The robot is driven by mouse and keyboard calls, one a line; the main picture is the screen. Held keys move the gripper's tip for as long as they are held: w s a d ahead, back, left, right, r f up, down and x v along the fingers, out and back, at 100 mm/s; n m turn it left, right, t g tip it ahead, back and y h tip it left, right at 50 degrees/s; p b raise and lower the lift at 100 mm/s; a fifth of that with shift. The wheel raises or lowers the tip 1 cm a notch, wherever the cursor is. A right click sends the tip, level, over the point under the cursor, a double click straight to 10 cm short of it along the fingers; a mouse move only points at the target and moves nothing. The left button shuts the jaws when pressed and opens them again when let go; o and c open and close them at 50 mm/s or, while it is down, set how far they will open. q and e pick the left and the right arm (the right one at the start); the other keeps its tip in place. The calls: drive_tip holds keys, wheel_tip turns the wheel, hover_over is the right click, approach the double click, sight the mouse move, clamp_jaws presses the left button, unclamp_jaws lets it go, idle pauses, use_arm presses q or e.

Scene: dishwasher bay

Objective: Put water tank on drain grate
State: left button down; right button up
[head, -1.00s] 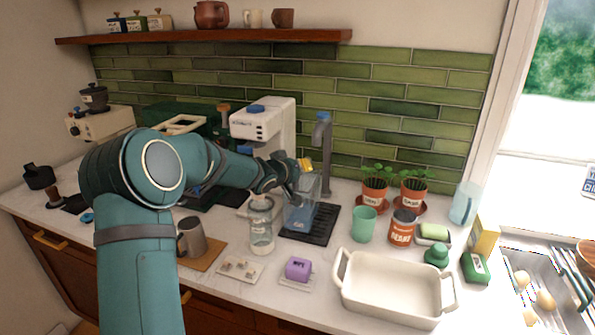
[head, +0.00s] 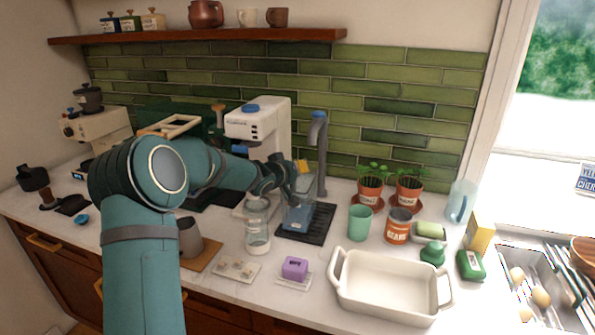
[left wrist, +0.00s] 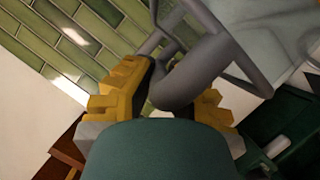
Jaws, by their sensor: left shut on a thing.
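The water tank (head: 298,217) is a translucent blue-grey container in the head view, in front of the tap. It appears upright over the black drain grate (head: 322,228); I cannot tell whether its base rests on the grate. My left gripper (head: 291,182) reaches in from the left at the tank's upper part. In the left wrist view, its yellow-padded fingers (left wrist: 168,92) are closed around the tank's curved grey handle, and the clear tank wall (left wrist: 270,35) shows at upper right. Part of the tank is hidden by the gripper. My right gripper is not in view.
A glass bottle (head: 257,228) stands close left of the grate. A green cup (head: 359,223) and a bean can (head: 397,226) stand to its right. The white coffee machine (head: 258,125) is behind. A white baking dish (head: 388,310) and purple block (head: 294,268) are in front.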

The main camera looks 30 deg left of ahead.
use_arm(q)
drive_tip(key=shift+s+r+p, duration=0.2)
drive_tip(key=shift+s+p, duration=0.05)
drive_tip(key=shift+p, duration=0.05)
idle(0.4)
drive_tip(key=shift+f, duration=0.35)
idle(0.8)
drive_tip(key=c, duration=1.1)
unclamp_jaws()
drive_tip(key=shift+o, duration=0.2)
drive_tip(key=shift+s+f, duration=0.1)
drive_tip(key=shift+f, duration=0.1)
drive_tip(key=shift+s+a+r, duration=0.1)
drive_tip(key=shift+s+r, duration=0.1)
drive_tip(key=shift+s, duration=0.15)
drive_tip(key=v, duration=1.1)
drive_tip(key=shift+s+r, duration=0.1)
